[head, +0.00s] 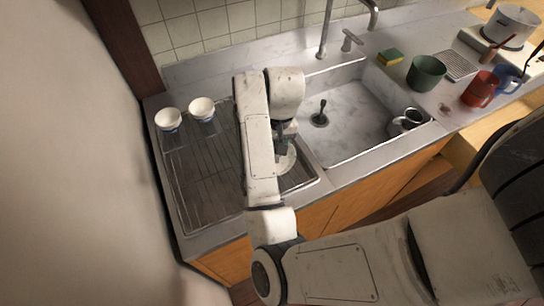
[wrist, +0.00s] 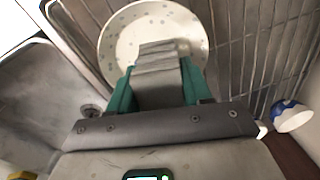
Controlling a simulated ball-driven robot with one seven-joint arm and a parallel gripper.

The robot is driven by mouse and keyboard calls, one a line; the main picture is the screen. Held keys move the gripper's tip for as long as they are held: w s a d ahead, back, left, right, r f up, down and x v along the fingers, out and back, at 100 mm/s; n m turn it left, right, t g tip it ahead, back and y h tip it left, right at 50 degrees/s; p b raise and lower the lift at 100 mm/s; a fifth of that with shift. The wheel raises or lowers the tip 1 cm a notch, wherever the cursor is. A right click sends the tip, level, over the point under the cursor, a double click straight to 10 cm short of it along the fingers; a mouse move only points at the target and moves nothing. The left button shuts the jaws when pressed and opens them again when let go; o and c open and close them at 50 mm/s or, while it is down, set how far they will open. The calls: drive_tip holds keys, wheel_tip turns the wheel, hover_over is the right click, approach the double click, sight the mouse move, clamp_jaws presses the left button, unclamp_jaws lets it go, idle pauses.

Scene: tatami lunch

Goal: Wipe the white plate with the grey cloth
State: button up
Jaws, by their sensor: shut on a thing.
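The white plate (wrist: 115,42) lies on the drying rack, with small grey spots around its upper face. In the head view only part of the plate (head: 287,162) shows beside my arm, at the rack's right end near the sink. My gripper (wrist: 155,85), with teal fingers, is shut on the grey cloth (wrist: 158,60). The folded cloth reaches out past the fingertips and overlaps the near and middle part of the plate. I cannot tell whether it presses on the plate. In the head view my arm hides most of the gripper and the cloth.
Two white-and-blue cups (head: 168,119) (head: 202,108) stand at the back left of the drying rack (head: 205,180). The sink (head: 345,125) to the right holds a dark metal mug (head: 410,118). A sponge (head: 390,57), green pot (head: 426,72), red mug (head: 480,89) and blue mug (head: 508,77) stand beyond it.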

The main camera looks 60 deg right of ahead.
drive_tip(key=shift+a+f+m+b, duration=0.1)
drive_tip(key=shift+f+m+b, duration=0.1)
drive_tip(key=shift+m+b, duration=0.6)
drive_tip(key=m+b, duration=0.2)
drive_tip(key=m, duration=0.3)
drive_tip(key=shift+a+h, duration=0.15)
drive_tip(key=shift+h, duration=0.15)
drive_tip(key=m+b, duration=0.3)
drive_tip(key=m, duration=0.1)
drive_tip(key=shift+s+a+m+h, duration=0.1)
drive_tip(key=shift+s+m+h, duration=0.05)
drive_tip(key=shift+m+h, duration=0.2)
drive_tip(key=shift+s+r+m+b, duration=0.1)
drive_tip(key=shift+r+m+b, duration=0.2)
drive_tip(key=shift+m, duration=0.95)
